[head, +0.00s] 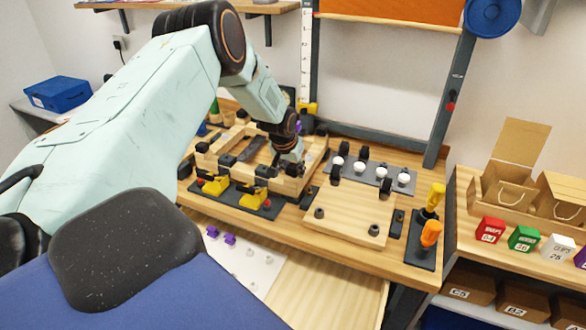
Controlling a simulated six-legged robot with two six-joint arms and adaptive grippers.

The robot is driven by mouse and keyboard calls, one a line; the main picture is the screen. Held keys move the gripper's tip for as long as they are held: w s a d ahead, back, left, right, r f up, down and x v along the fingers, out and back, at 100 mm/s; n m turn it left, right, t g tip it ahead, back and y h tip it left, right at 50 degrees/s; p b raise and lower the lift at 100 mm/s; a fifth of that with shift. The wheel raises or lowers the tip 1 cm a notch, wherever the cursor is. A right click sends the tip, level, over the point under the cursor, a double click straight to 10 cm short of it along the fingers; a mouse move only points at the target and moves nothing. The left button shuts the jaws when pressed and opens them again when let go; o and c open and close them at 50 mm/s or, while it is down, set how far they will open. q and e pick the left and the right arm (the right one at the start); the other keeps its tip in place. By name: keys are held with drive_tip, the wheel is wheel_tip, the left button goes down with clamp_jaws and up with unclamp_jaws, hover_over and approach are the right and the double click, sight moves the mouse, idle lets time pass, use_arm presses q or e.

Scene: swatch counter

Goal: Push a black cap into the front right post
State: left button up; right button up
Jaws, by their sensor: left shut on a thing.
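A wooden frame (234,172) lies on the wooden workbench (280,233), with several black blocks (226,160) along it. My left gripper (291,157) points down over the right part of this frame. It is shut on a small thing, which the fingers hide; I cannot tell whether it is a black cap. The post under the gripper is hidden too. To the right lies a flat wooden board (347,212) with small dark round pieces, among them one near its front right corner (374,230). My right gripper is not in view.
A grey strip with white knobs (380,173) and black upright pieces (363,153) stands behind the board. Yellow toggle clamps (215,186) line the frame's front. Yellow and orange-handled tools (430,233) stand at the bench's right end. An upright dark rack (441,120) rises behind.

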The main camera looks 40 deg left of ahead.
use_arm(q)
drive_tip(key=shift+s+d+f, duration=0.2)
drive_tip(key=shift+s+f, duration=0.3)
drive_tip(key=shift+f, duration=0.15)
drive_tip(key=o, duration=0.9)
drive_tip(key=shift+w+f, duration=0.25)
drive_tip(key=shift+w, duration=0.05)
drive_tip(key=shift+o, duration=0.2)
drive_tip(key=shift+a+f, duration=0.1)
drive_tip(key=shift+a, duration=0.1)
drive_tip(key=shift+d+r, duration=0.15)
drive_tip(key=shift+r, duration=0.2)
drive_tip(key=shift+w+a, duration=0.15)
drive_tip(key=shift+a, duration=0.05)
drive_tip(key=o, duration=0.3)
drive_tip(key=shift+d+r, duration=0.1)
drive_tip(key=shift+o, duration=0.5)
drive_tip(key=shift+w, duration=0.1)
